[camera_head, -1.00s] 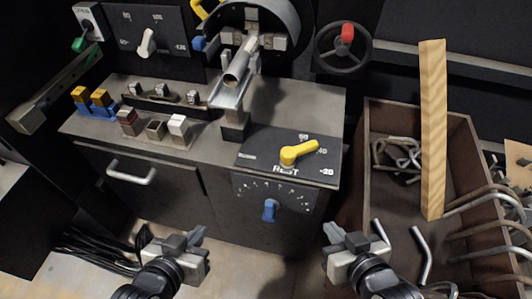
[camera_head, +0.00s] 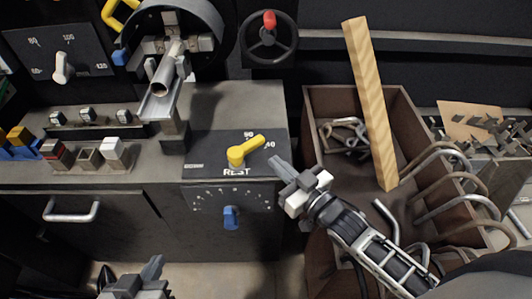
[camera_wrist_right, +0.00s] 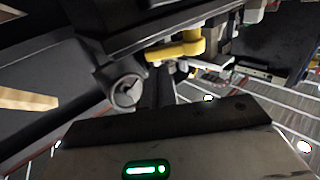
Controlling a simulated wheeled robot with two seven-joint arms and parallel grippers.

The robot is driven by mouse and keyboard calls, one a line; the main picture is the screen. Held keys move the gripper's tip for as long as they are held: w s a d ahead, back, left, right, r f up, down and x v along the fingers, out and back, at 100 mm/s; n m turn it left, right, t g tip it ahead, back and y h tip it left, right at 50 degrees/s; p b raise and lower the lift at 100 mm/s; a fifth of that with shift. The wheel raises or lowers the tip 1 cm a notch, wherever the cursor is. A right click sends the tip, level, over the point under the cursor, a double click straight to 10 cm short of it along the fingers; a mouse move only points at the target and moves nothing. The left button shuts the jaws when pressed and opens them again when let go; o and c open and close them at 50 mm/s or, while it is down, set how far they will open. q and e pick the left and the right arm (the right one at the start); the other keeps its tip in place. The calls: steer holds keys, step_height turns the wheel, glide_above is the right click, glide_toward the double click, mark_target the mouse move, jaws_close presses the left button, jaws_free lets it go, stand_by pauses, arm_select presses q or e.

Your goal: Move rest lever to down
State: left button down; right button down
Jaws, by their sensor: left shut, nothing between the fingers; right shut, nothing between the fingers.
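The rest lever is a yellow lever (camera_head: 243,151) on a dark plate marked REST, on the machine's bench top. Its handle points right and slightly up in the head view, toward the 40 mark. It also shows in the right wrist view as a yellow bent bar (camera_wrist_right: 180,48). My right gripper (camera_head: 281,172) is shut and empty, just right of and a little below the lever's handle in the head view, apart from it. My left gripper (camera_head: 150,272) is shut and empty, low in the head view, in front of the bench.
A blue knob (camera_head: 231,217) sits on the panel below the plate. A brown crate (camera_head: 318,112) with bent metal rods and a wooden plank (camera_head: 372,105) stands at right. A handwheel with a red knob (camera_head: 269,19) and a metal trough (camera_head: 166,88) lie behind the lever.

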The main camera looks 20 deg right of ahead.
mark_target(258, 146)
steer(key=x, duration=0.5)
steer(key=shift+d, duration=0.15)
